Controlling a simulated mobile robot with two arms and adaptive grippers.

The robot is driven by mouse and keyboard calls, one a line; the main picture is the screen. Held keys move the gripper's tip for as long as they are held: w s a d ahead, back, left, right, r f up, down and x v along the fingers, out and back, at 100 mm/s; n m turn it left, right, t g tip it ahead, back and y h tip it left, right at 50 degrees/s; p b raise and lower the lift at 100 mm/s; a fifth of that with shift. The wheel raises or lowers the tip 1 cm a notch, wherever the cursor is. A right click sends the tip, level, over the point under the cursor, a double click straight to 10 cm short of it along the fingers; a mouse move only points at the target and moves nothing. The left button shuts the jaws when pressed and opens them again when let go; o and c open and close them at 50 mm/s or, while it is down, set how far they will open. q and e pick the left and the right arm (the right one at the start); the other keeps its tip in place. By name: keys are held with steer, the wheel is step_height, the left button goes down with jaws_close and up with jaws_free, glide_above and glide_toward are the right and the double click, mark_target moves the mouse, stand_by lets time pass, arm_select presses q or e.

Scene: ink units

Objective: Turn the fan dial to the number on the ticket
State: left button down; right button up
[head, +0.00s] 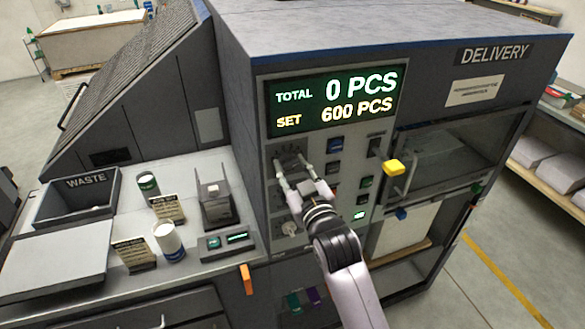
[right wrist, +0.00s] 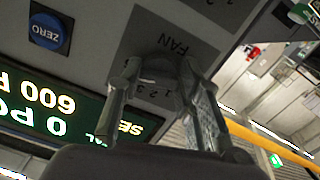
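The fan dial plate (head: 291,157) is a dark square on the grey control panel, below the green display. My right gripper (head: 291,168) is in front of it with its two fingers apart. In the right wrist view the plate, lettered FAN (right wrist: 176,46), shows upside down with small numbers, and my fingers (right wrist: 160,72) reach over it. The knob is mostly hidden, and I cannot tell whether the fingers touch it. Two small dark cards with print stand on the left counter, a rear card (head: 168,208) and a front card (head: 134,255); their numbers are too small to read. My left gripper is not in view.
The display (head: 335,98) reads TOTAL 0 PCS and SET 600 PCS. A blue ZERO button (right wrist: 48,32) sits beside the fan plate. A yellow-knobbed lever (head: 394,167) is to the right. The counter holds a WASTE bin (head: 62,212) and a white cup (head: 168,240).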

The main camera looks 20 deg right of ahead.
steer(key=o, duration=0.5)
steer(key=shift+c, duration=0.2)
steer(key=shift+s, duration=0.1)
steer(key=s, duration=1.2)
steer(key=shift+d, duration=0.2)
